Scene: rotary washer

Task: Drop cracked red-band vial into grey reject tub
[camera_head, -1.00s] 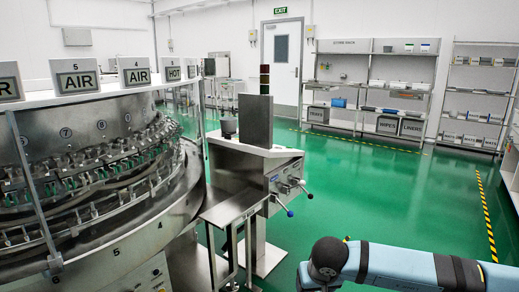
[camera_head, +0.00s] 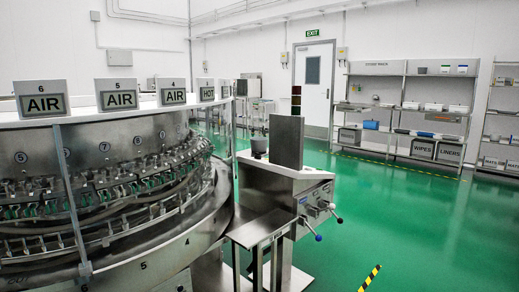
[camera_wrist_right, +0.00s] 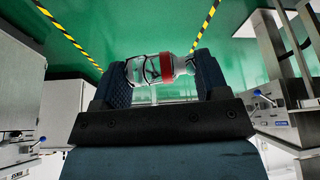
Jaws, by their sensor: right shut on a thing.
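The vial (camera_wrist_right: 158,68) is clear glass with a red band and dark crack-like lines on its body. It lies sideways between the blue pads of my right gripper (camera_wrist_right: 160,77) in the right wrist view, and the gripper is shut on it. The head view shows neither the vial nor either gripper. No grey reject tub can be made out for certain in either view.
The round washer (camera_head: 110,200) fills the left of the head view. A control stand (camera_head: 285,195) with levers and a small steel side table (camera_head: 262,228) stand beside it. Shelves (camera_head: 405,105) line the back wall. Green floor (camera_head: 400,225) on the right is clear.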

